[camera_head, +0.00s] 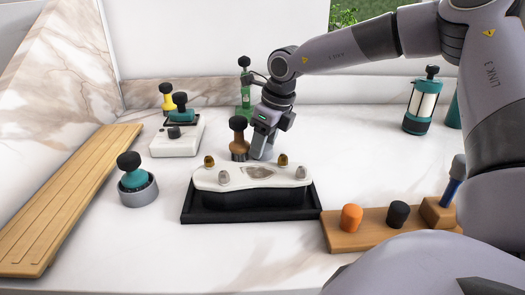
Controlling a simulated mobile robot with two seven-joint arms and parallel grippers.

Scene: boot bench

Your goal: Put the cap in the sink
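No thing is plainly a cap or a sink. An orange cap-like cylinder (351,218) and a black one (398,214) stand on a wooden board (365,239) at the front right. A white-topped piece with a shallow hollow (228,178) sits in a black tray (252,215) in the middle. My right gripper (262,148) points down just behind this piece, right beside a brown-knobbed tool (238,136). Its fingertips are small and partly hidden, so I cannot tell whether it is open or touches the tool. My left gripper is out of view.
A wooden plank (65,205) lies along the left. A white block (177,140) with knobbed tools, a green bottle (245,90) and a lantern-like canister (421,105) stand behind. The front left counter is clear.

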